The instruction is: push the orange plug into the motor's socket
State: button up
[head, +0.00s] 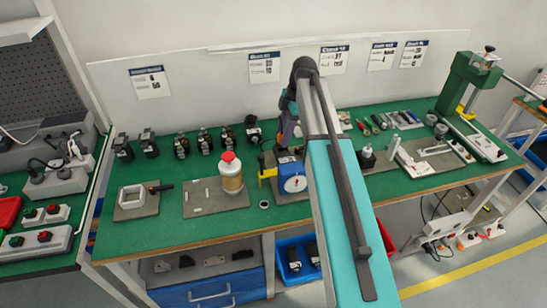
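Several small black motor-like units stand along the back left of the green bench, among them one at the far left (122,147) and one close to my arm (253,130). I cannot tell which is the motor of the task, and no socket can be made out. My arm reaches over the bench and bends down at its far end. My gripper (284,150) is low over the bench, behind a blue box with a white dial (292,183). Its fingers are too small and covered to read. A small orange patch shows beside the wrist, but I cannot identify a plug.
A yellow piece (267,173) is beside the box. A green press (468,83) stands at the right end. The front left of the bench (150,235) is clear.

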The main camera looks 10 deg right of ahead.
jog(key=shift+r, duration=0.1)
jog(key=shift+a+p+v, duration=0.2)
jog(key=shift+p+v, duration=0.3)
jog(key=shift+v, duration=0.3)
jog(key=shift+a+p+v, duration=0.2)
jog(key=shift+p+v, duration=0.3)
jog(key=shift+v, duration=0.25)
jog(key=shift+a+p+v, duration=0.15)
jog(key=shift+p+v, duration=0.35)
jog(key=shift+v, duration=0.3)
jog(key=shift+o, duration=0.2)
jog(key=shift+r, duration=0.1)
jog(key=o, duration=0.5)
jog(key=shift+r, duration=0.15)
jog(key=shift+b+v, duration=1.35)
jog(key=shift+v, duration=5.45)
jog(key=shift+s+d, duration=0.1)
jog(key=shift+s, duration=0.05)
